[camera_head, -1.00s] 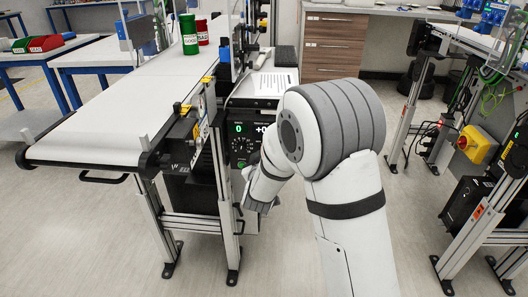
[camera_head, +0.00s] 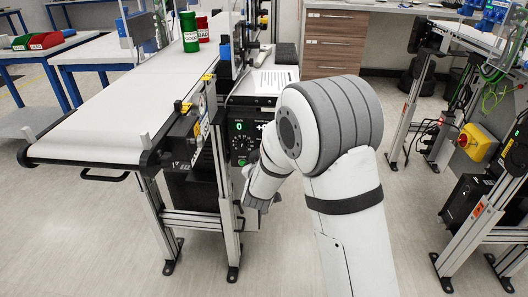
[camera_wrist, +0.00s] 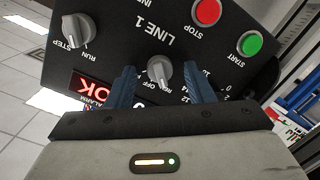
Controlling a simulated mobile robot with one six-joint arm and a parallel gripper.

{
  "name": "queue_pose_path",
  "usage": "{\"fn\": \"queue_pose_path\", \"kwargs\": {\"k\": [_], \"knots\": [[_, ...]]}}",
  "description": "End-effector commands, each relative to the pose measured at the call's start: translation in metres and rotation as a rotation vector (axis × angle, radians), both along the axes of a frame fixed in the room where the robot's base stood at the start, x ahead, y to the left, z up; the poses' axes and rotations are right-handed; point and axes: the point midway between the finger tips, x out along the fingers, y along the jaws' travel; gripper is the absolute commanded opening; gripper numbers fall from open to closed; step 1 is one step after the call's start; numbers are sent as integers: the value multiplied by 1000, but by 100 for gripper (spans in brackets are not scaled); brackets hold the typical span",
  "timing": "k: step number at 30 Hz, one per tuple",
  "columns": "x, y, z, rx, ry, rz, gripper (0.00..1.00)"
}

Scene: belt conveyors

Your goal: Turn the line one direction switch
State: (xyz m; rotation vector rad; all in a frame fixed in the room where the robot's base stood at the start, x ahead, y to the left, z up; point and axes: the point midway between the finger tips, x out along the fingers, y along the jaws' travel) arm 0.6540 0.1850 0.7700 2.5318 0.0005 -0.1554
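The black LINE 1 control panel (camera_wrist: 130,40) fills the upper wrist view and appears upside down. A grey rotary switch (camera_wrist: 160,72) with OFF lettering beside it sits between my fingers; its other labels are partly hidden. My gripper (camera_wrist: 161,80) is open, with one blue finger on each side of this switch and a visible gap on both sides. Whether the fingertips reach down beside the knob is hard to tell. In the head view the panel (camera_head: 240,128) sits under the conveyor's right side, partly covered by my arm. The fingers are not clear there.
A second knob marked STEP/RUN (camera_wrist: 78,30), a red STOP button (camera_wrist: 207,12) and a green START button (camera_wrist: 250,43) are close by. A red lit display (camera_wrist: 93,88) is by the left finger. The conveyor belt (camera_head: 105,115) carries green (camera_head: 189,28) and red (camera_head: 203,30) containers.

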Motion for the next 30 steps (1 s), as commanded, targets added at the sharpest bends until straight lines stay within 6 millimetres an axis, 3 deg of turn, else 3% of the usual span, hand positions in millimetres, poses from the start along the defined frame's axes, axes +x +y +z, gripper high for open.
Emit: {"fn": "queue_pose_path", "kwargs": {"k": [8,21,30], "knots": [[-6,0,1,0,1,0,48],[-71,3,8,0,1,2,48],[-78,2,8,0,1,-1,48]]}}
